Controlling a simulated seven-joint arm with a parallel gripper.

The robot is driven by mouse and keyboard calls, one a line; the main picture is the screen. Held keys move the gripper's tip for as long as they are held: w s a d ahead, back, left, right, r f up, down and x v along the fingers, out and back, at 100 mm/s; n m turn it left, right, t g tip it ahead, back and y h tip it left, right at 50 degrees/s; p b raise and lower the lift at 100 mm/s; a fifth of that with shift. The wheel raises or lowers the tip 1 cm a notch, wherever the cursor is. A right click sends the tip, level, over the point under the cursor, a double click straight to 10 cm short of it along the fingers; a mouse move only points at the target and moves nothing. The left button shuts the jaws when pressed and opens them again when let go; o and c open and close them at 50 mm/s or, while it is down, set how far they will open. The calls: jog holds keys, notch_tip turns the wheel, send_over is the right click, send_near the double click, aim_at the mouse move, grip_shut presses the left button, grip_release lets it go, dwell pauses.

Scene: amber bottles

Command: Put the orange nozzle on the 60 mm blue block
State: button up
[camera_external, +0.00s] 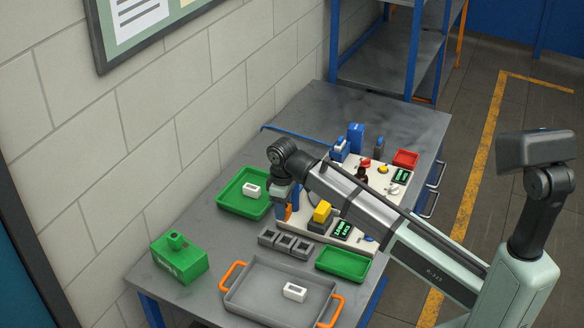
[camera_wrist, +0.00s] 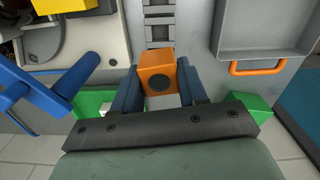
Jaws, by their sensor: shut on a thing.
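The orange nozzle (camera_wrist: 156,68), a blocky piece with a dark round hole, is between the blue fingers of my gripper (camera_wrist: 158,92) in the wrist view. My gripper is shut on it. In the external view my gripper (camera_external: 288,209) points down over the bench, with a bit of the orange nozzle (camera_external: 288,214) showing; I cannot tell its exact height. A tall blue block (camera_external: 355,137) and a shorter blue piece (camera_external: 339,151) stand at the back of the bench. I cannot tell which blue piece is the 60 mm block.
A green tray (camera_external: 226,200) with a white block is left of my gripper. Grey square holders (camera_external: 285,243) lie in front. A grey tray (camera_external: 262,301) with orange handles and a green box (camera_external: 179,261) are nearer. A pale panel with switches is right.

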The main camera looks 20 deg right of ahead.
jog(key=w+d+r+n, duration=0.1)
jog(key=w+r+n, duration=0.1)
jog(key=w, duration=0.7)
jog(key=w+r+n, duration=0.1)
jog(key=w+r, duration=0.2)
jog(key=w, duration=0.7)
jog(key=w+d+r, duration=0.2)
jog(key=w+d, duration=0.5)
jog(key=w, duration=0.1)
jog(key=m, duration=0.5)
send_over(357, 125)
jog(key=shift+s+f, duration=0.1)
jog(key=shift+f, duration=3.35)
jog(key=shift+f, duration=0.1)
jog(key=o, duration=1)
jog(key=shift+o, duration=0.2)
